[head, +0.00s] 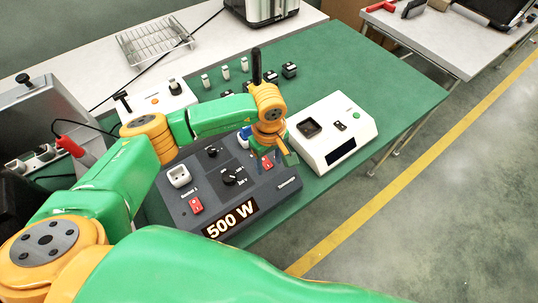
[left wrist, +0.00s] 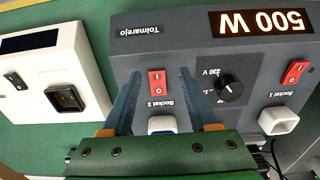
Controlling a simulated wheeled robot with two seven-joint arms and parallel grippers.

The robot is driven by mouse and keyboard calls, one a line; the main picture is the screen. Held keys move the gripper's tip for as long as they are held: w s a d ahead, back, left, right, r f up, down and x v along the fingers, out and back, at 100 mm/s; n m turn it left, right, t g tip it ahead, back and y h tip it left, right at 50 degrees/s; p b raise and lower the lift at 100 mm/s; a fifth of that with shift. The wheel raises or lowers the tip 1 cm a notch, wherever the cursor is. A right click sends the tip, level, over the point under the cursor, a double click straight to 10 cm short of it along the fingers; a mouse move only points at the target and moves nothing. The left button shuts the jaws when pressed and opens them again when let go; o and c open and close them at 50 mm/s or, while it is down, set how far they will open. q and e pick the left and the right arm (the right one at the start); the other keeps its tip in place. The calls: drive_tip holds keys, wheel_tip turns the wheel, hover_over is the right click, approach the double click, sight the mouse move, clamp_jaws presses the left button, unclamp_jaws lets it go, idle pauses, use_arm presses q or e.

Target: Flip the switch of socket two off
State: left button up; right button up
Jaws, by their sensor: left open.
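The dark grey power box (head: 222,170) stands on the green table, with a lit "500 W" display (head: 230,217). The red switch of socket two (head: 267,163) is on its right part, and it also shows in the left wrist view (left wrist: 157,83) beside the label "Socket 2". Which side of it is pressed, I cannot tell. My left gripper (left wrist: 160,76) is open above the box, with its blue fingers on either side of this switch in the picture; contact cannot be told. Socket two (left wrist: 162,124), white and blue, is partly hidden by the gripper. My right gripper is not in view.
Socket one (head: 179,176) and its red switch (head: 196,206) are on the left of the box, with a black knob (left wrist: 230,88) between the switches. A white device (head: 332,134) stands to the right. Small blocks (head: 289,70) and a wire rack (head: 152,42) are behind.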

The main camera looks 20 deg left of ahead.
use_arm(q)
drive_tip(key=shift+f, duration=0.4)
drive_tip(key=shift+w+a+f, duration=0.15)
drive_tip(key=shift+w+f, duration=0.2)
drive_tip(key=shift+w, duration=0.15)
drive_tip(key=shift+c, duration=0.4)
drive_tip(key=shift+s, duration=0.1)
clamp_jaws()
drive_tip(key=b, duration=0.2)
drive_tip(key=g+h+b, duration=0.1)
drive_tip(key=h+b, duration=0.1)
drive_tip(key=b, duration=0.1)
drive_tip(key=shift+w+a+f+g+b, duration=0.15)
drive_tip(key=shift+w+a+g+b, duration=0.15)
drive_tip(key=shift+g, duration=0.1)
drive_tip(key=shift+r, duration=0.4)
drive_tip(key=shift+o, duration=0.4)
unclamp_jaws()
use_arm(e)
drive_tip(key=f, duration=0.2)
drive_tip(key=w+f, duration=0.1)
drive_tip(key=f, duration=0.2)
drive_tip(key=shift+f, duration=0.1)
